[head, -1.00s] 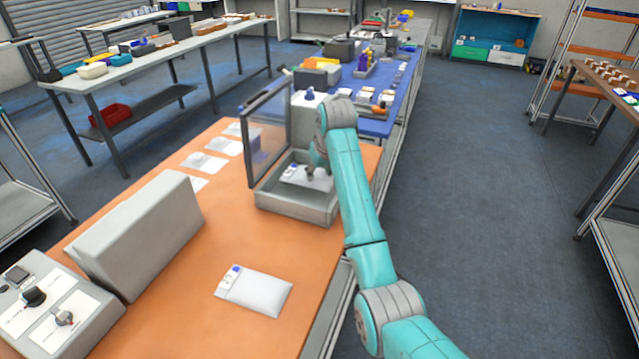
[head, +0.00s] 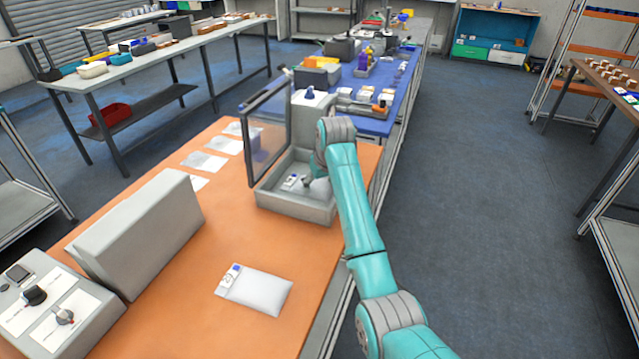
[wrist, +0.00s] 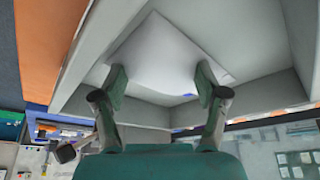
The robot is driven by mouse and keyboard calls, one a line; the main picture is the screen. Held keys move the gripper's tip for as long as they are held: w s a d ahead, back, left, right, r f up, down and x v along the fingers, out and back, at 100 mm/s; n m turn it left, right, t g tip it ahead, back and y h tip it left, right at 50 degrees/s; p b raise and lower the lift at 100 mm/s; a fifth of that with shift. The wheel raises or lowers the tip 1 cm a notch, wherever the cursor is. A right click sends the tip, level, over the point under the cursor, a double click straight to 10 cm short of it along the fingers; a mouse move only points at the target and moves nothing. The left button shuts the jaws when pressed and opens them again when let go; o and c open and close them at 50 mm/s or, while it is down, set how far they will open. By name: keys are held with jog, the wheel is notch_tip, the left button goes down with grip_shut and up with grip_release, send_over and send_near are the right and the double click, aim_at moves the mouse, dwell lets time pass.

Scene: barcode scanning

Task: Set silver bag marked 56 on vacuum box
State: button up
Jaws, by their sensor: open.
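The vacuum box (head: 285,206) is a grey open tray with its clear framed lid (head: 266,135) standing up at the left. A silver bag with a white and blue label (head: 291,181) lies inside it, partly hidden by my arm. I cannot read its number. My gripper (head: 312,182) is low inside the box beside the label. In the wrist view my gripper (wrist: 161,86) has its fingers spread, with the pale bag (wrist: 155,48) lying beyond them on the box floor. Another silver bag (head: 262,292) with a label lies on the orange table at the front.
The orange table (head: 220,255) also holds a grey slanted housing (head: 140,235) and a control box with knobs (head: 50,310) at the left. The blue table (head: 375,125) behind carries many small items.

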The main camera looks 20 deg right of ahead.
jog(key=shift+r, duration=0.15)
jog(key=v, duration=1.2)
